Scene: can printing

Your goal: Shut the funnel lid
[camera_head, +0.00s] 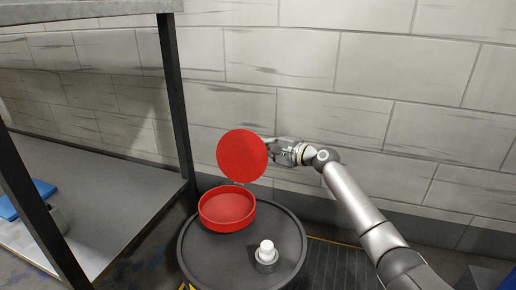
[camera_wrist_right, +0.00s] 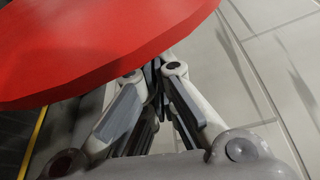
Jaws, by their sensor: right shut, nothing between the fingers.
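The red funnel (camera_head: 227,210) sits on top of a dark round drum (camera_head: 215,262). Its round red lid (camera_head: 242,157) stands raised, open, above the back of the funnel. My right gripper (camera_head: 271,146) is at the right edge of the lid, with its fingers shut and empty. In the right wrist view the lid (camera_wrist_right: 90,45) fills the upper left, and the gripper's fingertips (camera_wrist_right: 156,66) are close together at or behind its edge. I cannot tell whether they touch it. My left gripper is not in view.
A white-capped small fitting (camera_head: 266,254) stands on the drum, right of the funnel. A metal shelf (camera_head: 95,195) with dark posts is at the left, with a blue item (camera_head: 28,198) on it. A block wall (camera_head: 370,115) rises behind.

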